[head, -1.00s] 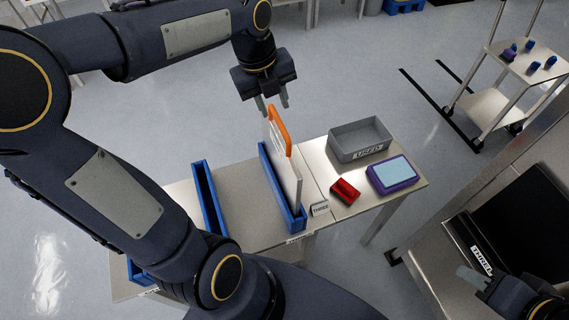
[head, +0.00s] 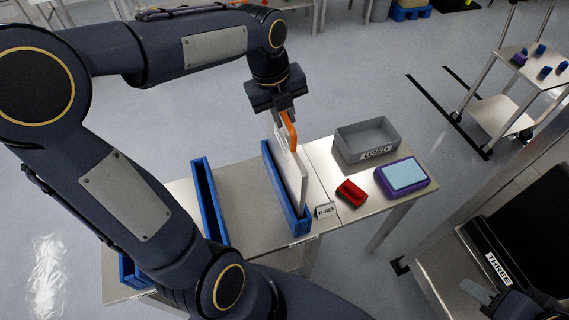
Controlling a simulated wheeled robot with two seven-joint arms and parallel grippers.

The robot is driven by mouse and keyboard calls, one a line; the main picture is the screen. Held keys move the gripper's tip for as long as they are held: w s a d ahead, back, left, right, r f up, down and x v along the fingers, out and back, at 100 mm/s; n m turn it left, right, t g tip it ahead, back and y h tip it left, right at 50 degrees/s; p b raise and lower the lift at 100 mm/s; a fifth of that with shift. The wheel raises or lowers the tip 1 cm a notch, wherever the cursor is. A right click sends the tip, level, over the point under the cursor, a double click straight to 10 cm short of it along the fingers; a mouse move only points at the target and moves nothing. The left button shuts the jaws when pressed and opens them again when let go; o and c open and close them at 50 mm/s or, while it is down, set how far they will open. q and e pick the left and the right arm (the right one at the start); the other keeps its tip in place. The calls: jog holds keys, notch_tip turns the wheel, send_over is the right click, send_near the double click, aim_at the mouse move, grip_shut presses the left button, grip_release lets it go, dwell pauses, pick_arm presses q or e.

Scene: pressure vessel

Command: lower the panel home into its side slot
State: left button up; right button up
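The white panel (head: 291,170) with an orange handle (head: 291,131) stands upright in a blue side slot (head: 299,224) on the metal table. How deep its lower edge sits is hidden by the slot wall. My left gripper (head: 284,112) is over the upper end of the handle, pointing down, with its fingertips at the handle and covering part of it. Whether the fingers are clamped on it is too small to tell. My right gripper (head: 478,291) is only partly visible at the lower right, away from the panel.
A second blue slot (head: 208,203) stands empty to the left. Right of the panel are a "THREE" label (head: 326,210), a red block (head: 351,193), a purple-framed box (head: 403,175) and a grey "USED" tray (head: 349,149). A trolley (head: 497,109) stands at the upper right.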

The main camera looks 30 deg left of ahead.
pick_arm(q)
grip_shut()
jog(key=shift+r, duration=0.15)
notch_tip(320, 180, up, 11)
jog(key=p, duration=0.9)
dwell(1.1)
dwell(0.5)
